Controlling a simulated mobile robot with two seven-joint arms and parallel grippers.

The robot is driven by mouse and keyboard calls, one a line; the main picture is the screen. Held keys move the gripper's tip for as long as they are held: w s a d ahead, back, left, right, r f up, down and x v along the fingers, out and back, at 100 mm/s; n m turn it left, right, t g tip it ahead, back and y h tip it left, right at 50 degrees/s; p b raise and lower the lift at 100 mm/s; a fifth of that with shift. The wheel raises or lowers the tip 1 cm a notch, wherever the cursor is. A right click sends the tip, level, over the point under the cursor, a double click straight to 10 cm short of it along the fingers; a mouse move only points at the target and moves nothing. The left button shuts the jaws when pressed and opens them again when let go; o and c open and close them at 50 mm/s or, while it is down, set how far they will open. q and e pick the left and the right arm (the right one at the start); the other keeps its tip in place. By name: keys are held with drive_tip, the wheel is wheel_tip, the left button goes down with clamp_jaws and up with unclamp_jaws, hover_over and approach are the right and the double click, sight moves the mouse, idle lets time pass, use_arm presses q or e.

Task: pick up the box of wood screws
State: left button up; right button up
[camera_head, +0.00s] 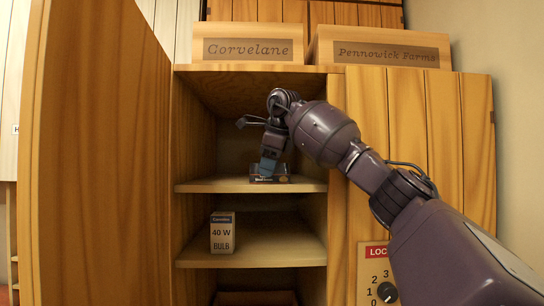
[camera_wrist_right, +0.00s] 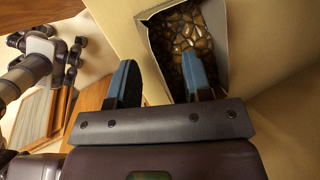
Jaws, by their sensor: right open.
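The box of wood screws (camera_head: 284,179) is a small dark box with an orange edge on the upper shelf of the open cabinet. In the right wrist view its top is open, and brown screws (camera_wrist_right: 190,45) show inside pale cardboard walls. My right gripper (camera_head: 268,166) points down at the box from above and hides part of it. In the right wrist view the right gripper (camera_wrist_right: 161,82) is open. One finger overlaps the box opening and the other is outside, left of the box wall. Contact cannot be told. My left gripper cannot be made out.
A light bulb box (camera_head: 222,233) stands on the lower shelf (camera_head: 280,248). The open cabinet door (camera_head: 95,160) closes off the left side. Two wooden crates, Corvelane (camera_head: 248,30) and Pennowick Farms (camera_head: 380,38), sit on top. A panel with a dial (camera_head: 387,292) is at lower right.

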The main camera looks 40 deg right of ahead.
drive_tip(key=shift+w+f, duration=0.1)
drive_tip(key=shift+f, duration=0.05)
clamp_jaws()
drive_tip(key=shift+a, duration=0.1)
idle(0.5)
